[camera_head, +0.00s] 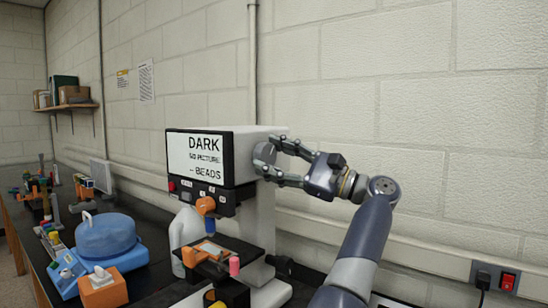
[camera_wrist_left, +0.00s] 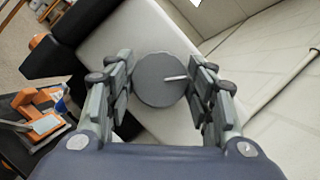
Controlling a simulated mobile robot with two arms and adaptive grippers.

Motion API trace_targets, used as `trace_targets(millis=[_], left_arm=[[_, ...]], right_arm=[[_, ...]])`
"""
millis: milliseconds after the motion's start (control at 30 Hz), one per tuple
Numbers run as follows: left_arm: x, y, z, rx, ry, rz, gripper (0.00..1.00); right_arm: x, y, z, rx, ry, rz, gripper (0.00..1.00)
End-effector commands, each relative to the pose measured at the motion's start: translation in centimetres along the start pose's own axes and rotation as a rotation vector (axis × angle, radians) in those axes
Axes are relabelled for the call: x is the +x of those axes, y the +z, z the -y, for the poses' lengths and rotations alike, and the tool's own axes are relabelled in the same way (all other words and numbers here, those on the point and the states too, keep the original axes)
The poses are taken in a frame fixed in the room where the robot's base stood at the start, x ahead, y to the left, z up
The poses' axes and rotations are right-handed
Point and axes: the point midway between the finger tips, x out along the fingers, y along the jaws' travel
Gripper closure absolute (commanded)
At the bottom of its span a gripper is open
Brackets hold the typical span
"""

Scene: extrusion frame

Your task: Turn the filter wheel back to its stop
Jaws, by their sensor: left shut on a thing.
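The filter wheel (camera_head: 264,156) is a round grey disc on the side of a white and black microscope-like machine (camera_head: 253,225). In the left wrist view the wheel (camera_wrist_left: 154,86) faces me, with a pale line from near its middle toward its right edge. My left gripper (camera_head: 271,158) is shut on the wheel's rim, one finger above and one below in the head view. In the left wrist view its fingers (camera_wrist_left: 160,76) stand at either side of the disc. The machine's screen (camera_head: 203,157) reads "DARK", "NO PICTURE" and "BEADS". My right gripper is not in view.
A blue round-lidded device (camera_head: 105,236) and an orange tissue box (camera_head: 103,291) stand on the black bench at left. A white jug (camera_head: 185,235) stands behind the machine's orange-clipped stage (camera_head: 215,252). The wall is close behind; a red switch (camera_head: 507,282) is at lower right.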

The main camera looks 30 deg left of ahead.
Motion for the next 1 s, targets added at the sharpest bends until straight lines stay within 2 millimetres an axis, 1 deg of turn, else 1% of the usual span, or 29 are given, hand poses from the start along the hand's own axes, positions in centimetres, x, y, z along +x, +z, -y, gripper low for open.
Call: trace_targets(millis=[33,500,733,1000], left_arm=[[0.1,0.3,0.4,-0.039,0.017,-0.001,0.74],[0.1,0.3,0.5,-0.406,0.169,-0.002,0.74],[0.1,0.2,0.4,-0.516,0.215,-0.003,0.74],[0.0,0.1,0.2,-0.574,0.237,-0.003,0.74]], right_arm=[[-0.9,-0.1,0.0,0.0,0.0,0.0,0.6],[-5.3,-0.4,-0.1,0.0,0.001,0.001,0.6],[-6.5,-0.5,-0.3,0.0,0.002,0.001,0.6],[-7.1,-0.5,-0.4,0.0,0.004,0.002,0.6]])
